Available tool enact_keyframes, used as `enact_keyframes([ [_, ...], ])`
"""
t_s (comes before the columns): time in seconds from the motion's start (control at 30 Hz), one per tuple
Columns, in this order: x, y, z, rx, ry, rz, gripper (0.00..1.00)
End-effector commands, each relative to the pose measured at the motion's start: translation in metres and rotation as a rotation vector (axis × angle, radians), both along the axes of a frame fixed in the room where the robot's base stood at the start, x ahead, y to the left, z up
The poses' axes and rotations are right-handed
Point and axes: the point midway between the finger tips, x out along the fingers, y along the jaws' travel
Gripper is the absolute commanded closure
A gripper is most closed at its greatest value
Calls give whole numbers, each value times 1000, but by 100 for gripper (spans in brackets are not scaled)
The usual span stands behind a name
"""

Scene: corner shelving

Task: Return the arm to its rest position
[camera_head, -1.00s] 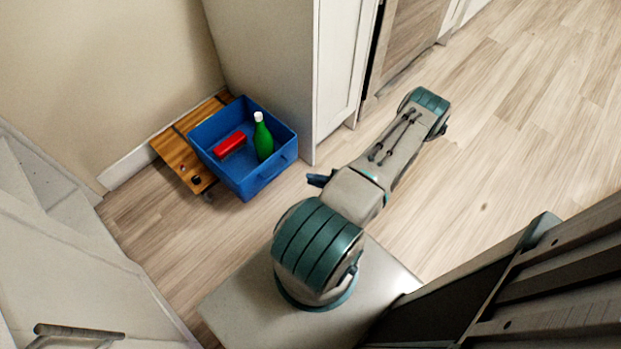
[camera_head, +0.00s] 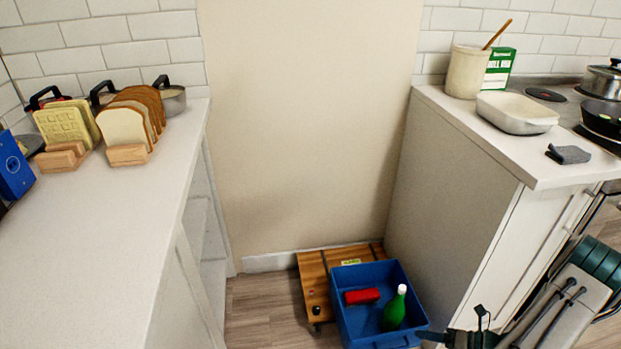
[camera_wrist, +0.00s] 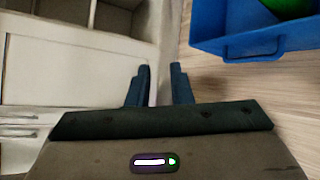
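My arm shows at the lower right of the head view, folded beside the right-hand cabinet. My gripper shows in the wrist view (camera_wrist: 158,85), with its two dark blue fingers apart and nothing between them. It points toward the floor and a pale cabinet front. In the head view only a dark part of my arm's end shows at the bottom edge, and the fingers cannot be made out clearly there.
A blue bin (camera_head: 352,329) holds a red box (camera_head: 362,296) and a green bottle (camera_head: 394,310). It rests on or against a low wooden board (camera_head: 313,277). Counters stand left (camera_head: 95,240) and right (camera_head: 480,140), with bread racks, a white dish (camera_head: 516,113) and pans. Floor room between them is narrow.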

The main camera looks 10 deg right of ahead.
Motion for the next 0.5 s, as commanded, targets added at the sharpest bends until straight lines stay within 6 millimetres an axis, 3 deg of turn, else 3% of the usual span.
enact_keyframes([
  [0.03,7,6,31,-62,-34,81,81],
  [0.3,25,47,142,-356,-236,518,81],
  [0.5,28,82,219,-549,-408,844,81],
])
